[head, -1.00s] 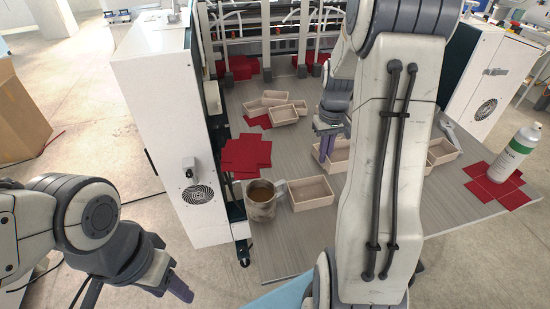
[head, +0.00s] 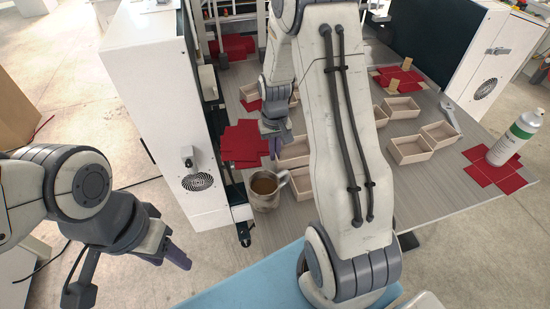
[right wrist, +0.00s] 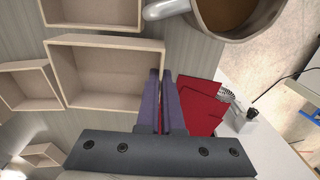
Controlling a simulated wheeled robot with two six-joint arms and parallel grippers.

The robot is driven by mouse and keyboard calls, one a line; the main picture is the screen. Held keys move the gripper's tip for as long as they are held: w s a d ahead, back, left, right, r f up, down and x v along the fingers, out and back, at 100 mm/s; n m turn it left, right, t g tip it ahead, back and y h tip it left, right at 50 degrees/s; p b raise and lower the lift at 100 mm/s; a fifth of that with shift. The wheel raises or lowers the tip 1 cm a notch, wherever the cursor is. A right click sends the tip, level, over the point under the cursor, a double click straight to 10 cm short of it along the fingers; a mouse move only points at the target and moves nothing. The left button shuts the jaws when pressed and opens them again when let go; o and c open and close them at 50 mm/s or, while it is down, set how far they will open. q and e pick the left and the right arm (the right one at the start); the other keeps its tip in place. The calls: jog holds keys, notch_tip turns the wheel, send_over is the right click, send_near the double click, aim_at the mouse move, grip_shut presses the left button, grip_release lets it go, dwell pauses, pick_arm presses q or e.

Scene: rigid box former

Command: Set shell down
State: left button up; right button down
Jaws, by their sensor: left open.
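My right gripper (head: 272,145) is low over the grey table (head: 385,195), its two purple fingers close together on the side wall of a pale open-topped shell (head: 294,150). The right wrist view shows the fingers (right wrist: 163,105) at the right wall of that shell (right wrist: 105,75), which is upright and empty. The gap between shell and tabletop is too small to judge. My left gripper (head: 176,260) is open and empty, off the table at the lower left.
A mug (head: 266,190) of brown drink stands close to the shell, beside another pale box (head: 301,186). Red flat blanks (head: 243,145) lie to the left. More boxes (head: 409,150) and a spray can (head: 510,143) stand at the right. The front right tabletop is clear.

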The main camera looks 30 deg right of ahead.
notch_tip(320, 180, down, 3)
jog(key=shift+f+p, duration=0.15)
jog(key=shift+p, duration=0.45)
jog(key=shift+f, duration=0.4)
jog(key=shift+f, duration=0.1)
jog(key=c, duration=1.1)
grip_release()
